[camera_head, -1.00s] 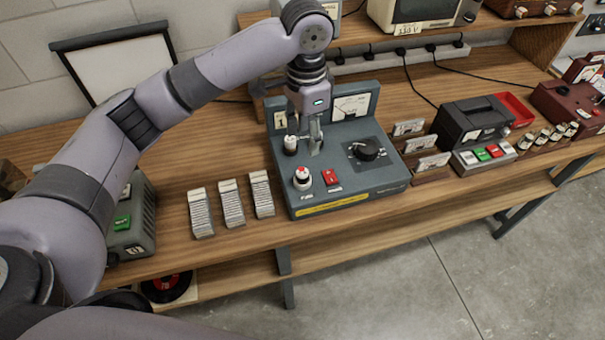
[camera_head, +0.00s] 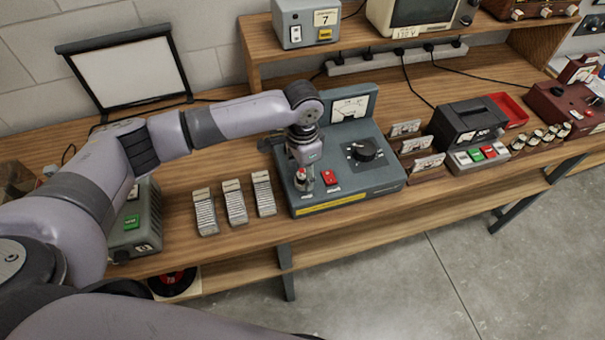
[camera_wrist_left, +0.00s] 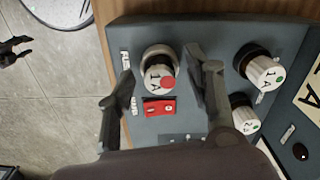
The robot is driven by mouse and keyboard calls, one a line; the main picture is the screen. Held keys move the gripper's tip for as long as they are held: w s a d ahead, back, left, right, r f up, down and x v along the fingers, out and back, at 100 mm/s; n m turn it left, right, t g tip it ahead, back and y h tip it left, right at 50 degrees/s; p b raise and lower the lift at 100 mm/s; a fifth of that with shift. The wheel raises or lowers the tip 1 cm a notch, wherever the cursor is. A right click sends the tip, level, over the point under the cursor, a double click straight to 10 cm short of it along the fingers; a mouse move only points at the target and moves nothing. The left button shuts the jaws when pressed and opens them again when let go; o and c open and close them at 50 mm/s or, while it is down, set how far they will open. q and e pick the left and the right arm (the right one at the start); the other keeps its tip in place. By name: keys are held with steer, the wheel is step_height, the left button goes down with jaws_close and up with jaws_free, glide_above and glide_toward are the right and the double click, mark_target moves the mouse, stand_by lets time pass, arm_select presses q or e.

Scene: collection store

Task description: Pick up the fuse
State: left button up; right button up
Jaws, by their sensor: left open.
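The likely fuse is a white cylinder with a red dot and "1A" on its end (camera_wrist_left: 158,79). It stands in a round holder on the blue-grey test panel (camera_head: 345,188); in the head view its red-topped end (camera_head: 301,176) shows under my left gripper (camera_head: 303,170). In the left wrist view the open fingers (camera_wrist_left: 160,66) appear on either side of it, with gaps visible. Two similar cylinders with green dots, one (camera_wrist_left: 264,72) and another (camera_wrist_left: 244,117), stand beyond the right finger. A dark claw shape (camera_wrist_left: 13,51) over the floor may be my right gripper; its opening is unclear.
A red switch (camera_head: 328,177) sits beside the fuse, and a black knob (camera_head: 364,150) is farther right. Ribbed grey-white strips (camera_head: 235,203) lie left of the panel. Upright label cards (camera_head: 425,165) stand to its right. The wooden bench (camera_head: 175,225) has free room at its front left.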

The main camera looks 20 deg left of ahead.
arm_select(q)
jaws_close()
stand_by(0.6)
